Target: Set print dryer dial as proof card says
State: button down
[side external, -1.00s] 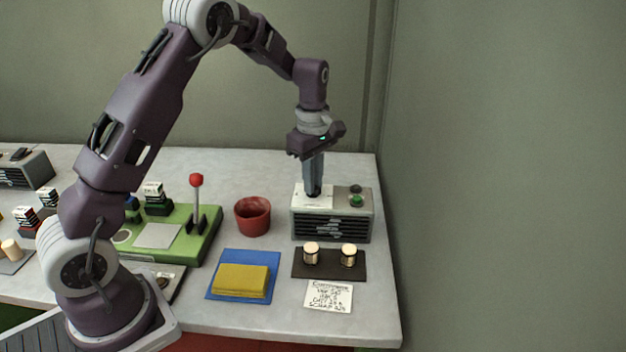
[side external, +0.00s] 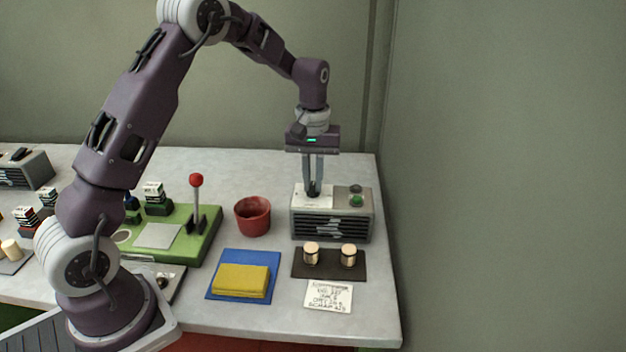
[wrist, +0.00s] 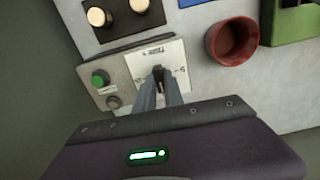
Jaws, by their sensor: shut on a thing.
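The print dryer (side external: 332,228) is a grey box with a dark vented front at the right end of the table. Its white dial plate (wrist: 172,58) carries a dark dial knob (wrist: 158,72), and a green button sits beside it. My gripper (side external: 313,185) points straight down over the dryer's top. Its fingers (wrist: 160,85) are shut on the knob, which they partly hide. The marks on the plate are too small to read. The proof card (side external: 328,296), white with handwritten lines, lies at the table's front right; its writing is too blurred to read surely.
A green machine with a red-topped lever (side external: 197,181) is farther left.

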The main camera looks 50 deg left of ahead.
jog(key=m, duration=0.4)
jog(key=shift+r+m, duration=0.1)
jog(key=shift+m, duration=0.2)
jog(key=m, duration=0.4)
jog(key=shift+m, duration=0.3)
jog(key=m, duration=0.4)
jog(key=shift+w+m, duration=0.1)
jog(key=shift+m, duration=2)
jog(key=c, duration=1.4)
grip_release()
jog(key=shift+c, duration=0.2)
